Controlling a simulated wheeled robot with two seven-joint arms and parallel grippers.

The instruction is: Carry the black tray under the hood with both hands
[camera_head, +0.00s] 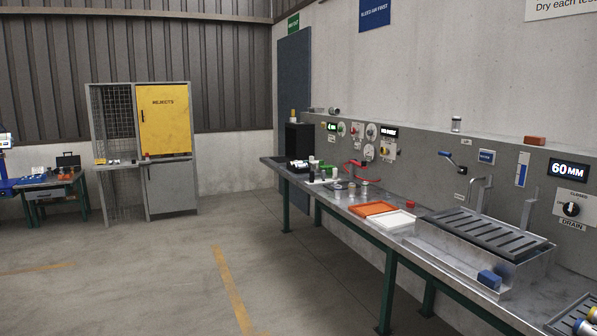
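A small black tray (291,167) appears to lie near the far left end of the long metal bench, with small white and green items on or beside it; it is too small to make out well. Just behind it stands a tall black box (297,138), which may be the hood; its opening cannot be made out. Neither of my grippers is in view.
The bench (349,206) runs along the right wall. A reject cabinet (166,120) stands back left. The floor (165,270) left of the bench is clear.

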